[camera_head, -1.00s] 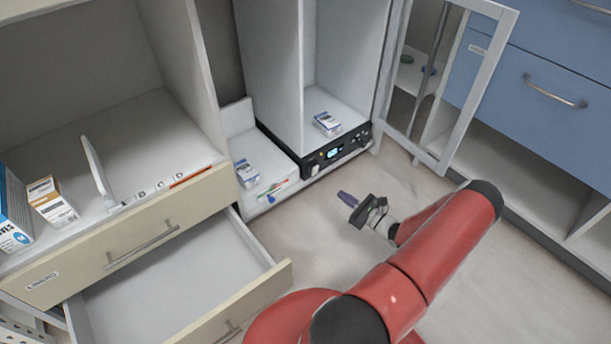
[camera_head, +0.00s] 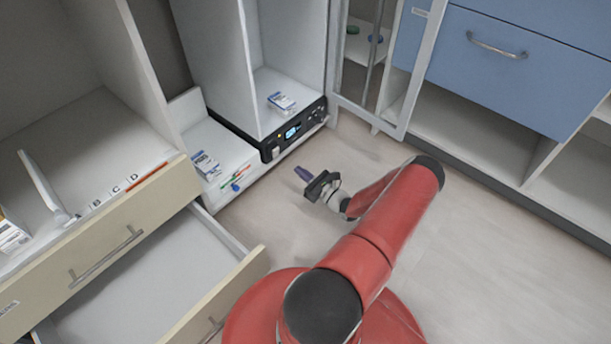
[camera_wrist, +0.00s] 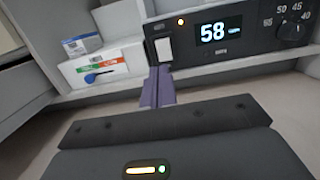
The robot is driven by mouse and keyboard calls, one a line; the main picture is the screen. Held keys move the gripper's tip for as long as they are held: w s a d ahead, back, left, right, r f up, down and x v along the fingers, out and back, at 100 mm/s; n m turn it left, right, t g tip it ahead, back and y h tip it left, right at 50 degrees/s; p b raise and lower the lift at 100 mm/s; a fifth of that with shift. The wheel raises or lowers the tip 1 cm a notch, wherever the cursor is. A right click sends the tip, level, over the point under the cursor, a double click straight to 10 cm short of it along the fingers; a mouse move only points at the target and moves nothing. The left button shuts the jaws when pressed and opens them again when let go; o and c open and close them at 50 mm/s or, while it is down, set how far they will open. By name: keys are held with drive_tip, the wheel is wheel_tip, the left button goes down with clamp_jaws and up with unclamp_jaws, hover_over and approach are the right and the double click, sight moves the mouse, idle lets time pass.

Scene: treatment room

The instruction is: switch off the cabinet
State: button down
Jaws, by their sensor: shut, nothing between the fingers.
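The white cabinet (camera_head: 219,75) stands open, with a black control panel (camera_head: 297,130) along its base. In the wrist view the panel's display (camera_wrist: 220,29) is lit and reads 58. An orange light (camera_wrist: 181,21) glows left of it. A white rocker switch (camera_wrist: 164,50) sits below the light; it also shows at the panel's left end in the head view (camera_head: 275,154). A dark dial (camera_wrist: 291,29) is at the right. My gripper (camera_head: 300,172) is shut and empty, pointing at the panel, apart from it in the head view. Its purple fingers (camera_wrist: 158,87) appear just below the switch.
A white ledge with a small box (camera_head: 206,165) and a label strip with a blue lever (camera_wrist: 91,77) lies left of the panel. The cabinet's glass door (camera_head: 412,75) stands open at right. An open drawer (camera_head: 170,265) juts out at lower left. The floor before the panel is clear.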

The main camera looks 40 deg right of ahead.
sight(276, 152)
drive_tip(key=w, duration=0.6)
drive_tip(key=w+r+b, duration=0.1)
drive_tip(key=w, duration=0.2)
drive_tip(key=shift+w+a, duration=0.15)
drive_tip(key=shift+a, duration=0.2)
drive_tip(key=shift+r, duration=0.1)
